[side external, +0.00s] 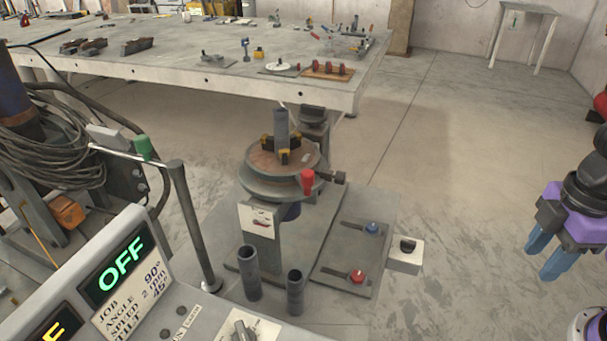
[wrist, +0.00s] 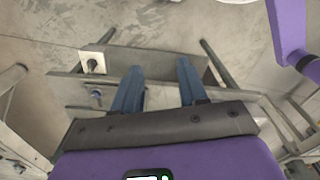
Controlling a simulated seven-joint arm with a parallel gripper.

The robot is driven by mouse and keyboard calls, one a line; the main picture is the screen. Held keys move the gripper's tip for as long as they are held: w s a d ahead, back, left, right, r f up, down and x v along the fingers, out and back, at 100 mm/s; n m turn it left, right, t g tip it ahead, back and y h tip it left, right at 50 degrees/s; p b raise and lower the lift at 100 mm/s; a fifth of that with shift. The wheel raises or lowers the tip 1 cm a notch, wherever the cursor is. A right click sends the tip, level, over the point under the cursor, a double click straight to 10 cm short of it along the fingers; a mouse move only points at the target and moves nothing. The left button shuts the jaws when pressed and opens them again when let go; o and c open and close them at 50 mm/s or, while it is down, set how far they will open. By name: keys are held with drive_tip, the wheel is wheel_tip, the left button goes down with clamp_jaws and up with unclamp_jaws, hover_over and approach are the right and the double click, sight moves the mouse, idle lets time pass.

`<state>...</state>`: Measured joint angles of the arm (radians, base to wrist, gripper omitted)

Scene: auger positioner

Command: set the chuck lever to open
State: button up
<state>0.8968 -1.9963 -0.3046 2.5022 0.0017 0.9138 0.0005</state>
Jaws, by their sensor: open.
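The positioner's round turntable (side external: 262,184) stands on a grey pedestal in the side view. A chuck with dark and yellow jaws (side external: 284,156) sits on it around an upright grey pipe (side external: 281,126). A red-handled lever (side external: 307,181) sticks up at the turntable's front right rim; it looks like the chuck lever, but I cannot read its setting. My gripper (side external: 547,256) is open and empty at the far right, well apart from the lever. Its two blue fingers also show in the wrist view (wrist: 160,68).
A base plate carries a blue knob (side external: 372,228) and a red knob (side external: 357,275). A pale box with a black switch (side external: 406,256) juts out beside it. Two loose pipes (side external: 249,272) stand in front. A control console (side external: 110,290) reads OFF. Floor between gripper and positioner is clear.

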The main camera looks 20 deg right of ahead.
drive_tip(key=shift+o, duration=0.9)
wheel_tip(320, 180, up, 19)
drive_tip(key=m+t+y, duration=0.2)
drive_tip(key=y, duration=0.1)
hover_over(309, 173)
drive_tip(key=s+d, duration=0.4)
drive_tip(key=d, duration=0.2)
drive_tip(key=x, duration=1.7)
drive_tip(key=shift+w+a, duration=0.3)
drive_tip(key=shift+a, duration=0.1)
drive_tip(key=shift+c, duration=0.3)
